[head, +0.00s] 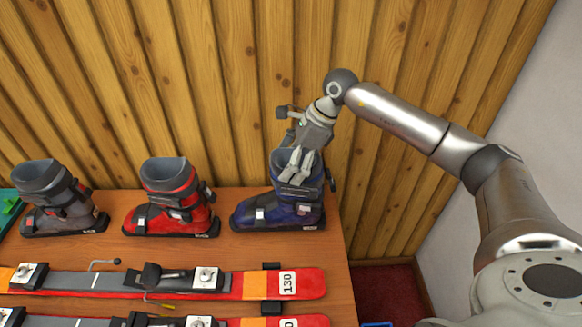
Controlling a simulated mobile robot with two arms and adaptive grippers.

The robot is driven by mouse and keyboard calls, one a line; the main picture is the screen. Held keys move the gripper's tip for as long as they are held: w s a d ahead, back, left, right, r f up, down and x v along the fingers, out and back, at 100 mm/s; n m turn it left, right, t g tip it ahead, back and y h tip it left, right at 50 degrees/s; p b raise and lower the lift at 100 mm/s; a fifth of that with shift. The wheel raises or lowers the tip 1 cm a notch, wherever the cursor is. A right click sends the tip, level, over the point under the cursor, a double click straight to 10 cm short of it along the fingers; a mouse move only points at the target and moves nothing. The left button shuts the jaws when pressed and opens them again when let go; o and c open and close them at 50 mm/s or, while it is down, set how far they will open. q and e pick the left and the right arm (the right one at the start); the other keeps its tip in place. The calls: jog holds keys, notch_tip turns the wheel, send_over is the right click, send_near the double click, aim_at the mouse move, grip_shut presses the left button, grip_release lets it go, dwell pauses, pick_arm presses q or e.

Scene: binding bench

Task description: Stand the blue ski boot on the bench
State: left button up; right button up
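The blue ski boot (257,212) is upright at the right end of the wooden bench (222,252), with its toe to the left and its sole seemingly on the bench top. My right gripper (298,170) points down at the boot's cuff from above, its fingers overlapping the upper shaft. The fingers look close together, but whether they are shut on the cuff cannot be told, as part of the cuff is hidden behind them. My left gripper is not in view.
A red boot (172,205) and a grey boot (55,200) stand to the left. A red ski (250,284) with bindings lies along the bench, and another ski (70,321) is nearer. A wood-plank wall (220,80) is close behind. The bench's right edge is near the blue boot.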

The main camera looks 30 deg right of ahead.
aim_at(276, 194)
jog(key=f, duration=0.1)
jog(key=f+p, duration=0.1)
jog(key=f, duration=0.1)
jog(key=shift+w+d+f+p, duration=0.25)
jog(key=shift+w+f+p, duration=0.1)
jog(key=shift+f+p, duration=0.05)
jog(key=o, duration=1.6)
jog(key=shift+f, duration=0.3)
jog(key=shift+o, duration=1.2)
jog(key=shift+s+r, duration=0.1)
jog(key=shift+r, duration=0.1)
